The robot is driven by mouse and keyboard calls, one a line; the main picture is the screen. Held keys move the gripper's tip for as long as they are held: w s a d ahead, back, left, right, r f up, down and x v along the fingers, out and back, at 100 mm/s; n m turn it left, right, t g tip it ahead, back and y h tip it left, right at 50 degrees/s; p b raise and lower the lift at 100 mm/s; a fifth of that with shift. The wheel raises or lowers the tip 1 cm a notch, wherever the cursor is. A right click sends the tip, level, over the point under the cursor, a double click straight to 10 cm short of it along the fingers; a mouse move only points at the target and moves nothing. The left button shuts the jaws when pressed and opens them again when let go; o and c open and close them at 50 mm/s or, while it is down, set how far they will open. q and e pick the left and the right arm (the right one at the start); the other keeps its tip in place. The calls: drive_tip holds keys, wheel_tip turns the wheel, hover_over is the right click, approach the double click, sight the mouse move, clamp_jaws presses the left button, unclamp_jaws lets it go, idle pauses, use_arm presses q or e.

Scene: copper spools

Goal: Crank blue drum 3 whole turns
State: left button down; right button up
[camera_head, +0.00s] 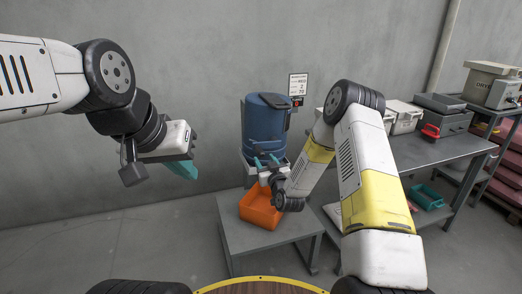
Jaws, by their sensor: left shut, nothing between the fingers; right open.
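The blue drum (266,118) stands upright in a mount above a low grey table, near the middle of the head view. My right gripper (265,161) is in front of the drum's lower part, with its teal fingers apart. I cannot tell whether a crank handle is between or behind these fingers; no handle shows clearly. My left gripper (189,168) hangs in the air to the left of the drum, well apart from it. It is shut and empty, its teal fingers pointing down and right.
An orange bin (257,213) sits on the low grey table (244,239) below the drum. Left floor is clear.

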sight(259, 151)
drive_tip(key=shift+w+a+r, duration=0.1)
drive_tip(key=shift+w+r, duration=0.1)
drive_tip(key=shift+w, duration=0.15)
drive_tip(key=x, duration=0.7)
drive_tip(key=shift+f, duration=0.1)
clamp_jaws()
idle(1.0)
